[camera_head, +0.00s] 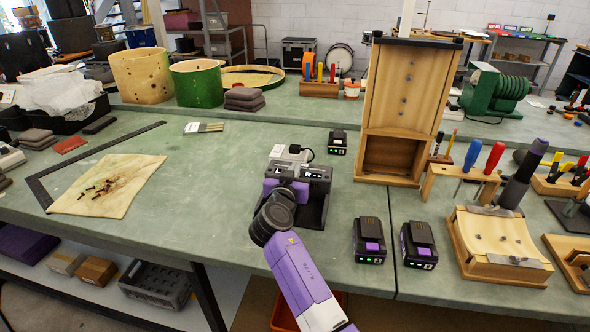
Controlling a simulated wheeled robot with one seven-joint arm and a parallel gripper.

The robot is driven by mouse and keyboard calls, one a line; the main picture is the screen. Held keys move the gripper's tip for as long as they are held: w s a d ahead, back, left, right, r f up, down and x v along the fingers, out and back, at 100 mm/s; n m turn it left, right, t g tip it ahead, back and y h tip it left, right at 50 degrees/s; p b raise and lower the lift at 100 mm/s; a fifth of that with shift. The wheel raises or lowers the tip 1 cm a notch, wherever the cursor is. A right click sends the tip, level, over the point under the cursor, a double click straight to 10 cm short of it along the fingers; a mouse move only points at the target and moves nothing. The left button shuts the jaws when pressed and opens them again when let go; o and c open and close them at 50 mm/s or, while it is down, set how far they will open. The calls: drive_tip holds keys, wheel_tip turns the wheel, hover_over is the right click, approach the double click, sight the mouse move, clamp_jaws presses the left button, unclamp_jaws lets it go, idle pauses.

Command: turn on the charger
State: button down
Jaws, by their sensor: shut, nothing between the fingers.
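The charger (316,174) is a dark unit with small lit panels on top, standing on the green bench near the middle. My gripper (286,171) is at the charger's left front, shut and holding nothing. My dark wrist joint and purple arm come up from below and cover part of the charger's front. The fingertips are small and partly hidden, so I cannot tell whether they touch the charger. A white socket box (283,150) with a dark plug sits just behind the charger. Any switch on the charger is too small to make out.
Batteries stand right of the charger, (369,240) and (418,244), and one behind it (338,142). A tall wooden case (408,90) rises behind right. A stained cloth (110,185) with screws lies left. The bench between cloth and charger is mostly clear.

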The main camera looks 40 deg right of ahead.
drive_tip(key=shift+r+p, duration=0.15)
drive_tip(key=shift+p, duration=0.15)
drive_tip(key=shift+f, duration=0.3)
drive_tip(key=shift+w+d+r+p, duration=0.15)
drive_tip(key=shift+r+p, duration=0.3)
drive_tip(key=shift+r, duration=0.7)
drive_tip(key=shift+w+d+r+p, duration=0.15)
drive_tip(key=shift+r+p, duration=0.3)
drive_tip(key=shift+r, duration=0.65)
drive_tip(key=r+b+v, duration=0.1)
drive_tip(key=r+v, duration=0.1)
drive_tip(key=v, duration=0.7)
drive_tip(key=shift+s+a, duration=0.2)
drive_tip(key=shift+r, duration=0.15)
